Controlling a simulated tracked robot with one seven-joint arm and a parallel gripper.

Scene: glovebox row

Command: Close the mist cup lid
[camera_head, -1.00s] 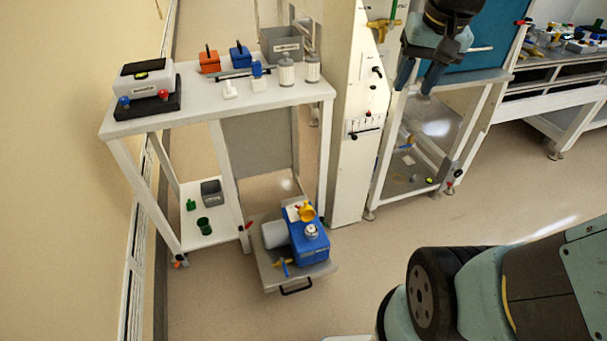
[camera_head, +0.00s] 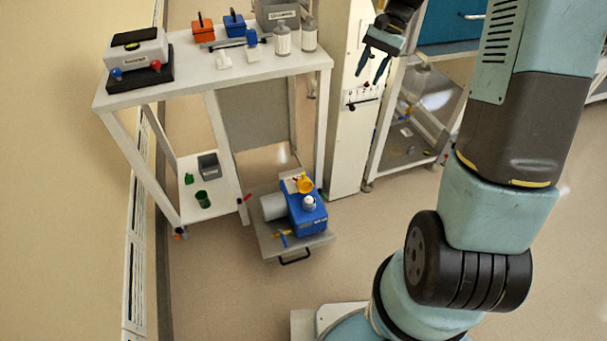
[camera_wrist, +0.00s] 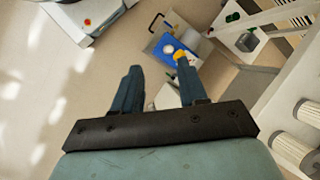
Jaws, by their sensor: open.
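A blue machine (camera_head: 312,221) sits on a low grey wheeled cart (camera_head: 268,245) on the floor. On its top are a small round silver-white cup-like part (camera_head: 309,202) and a yellow piece (camera_head: 305,183) just behind it. The yellow piece looks like a raised lid, but it is too small to be sure. In the wrist view the blue machine (camera_wrist: 158,50) and yellow piece (camera_wrist: 180,57) lie far beyond my fingertips. My gripper (camera_head: 371,77) is open and empty, high in the air to the right of the cart. Its two fingers also show spread in the wrist view (camera_wrist: 160,72).
A white bench (camera_head: 190,82) stands behind the cart, with boxes and bottles on top. Its lower shelf (camera_head: 215,206) holds a grey bin and green items. A white panel column (camera_head: 349,130) stands behind my gripper. The floor in front and right of the cart is clear.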

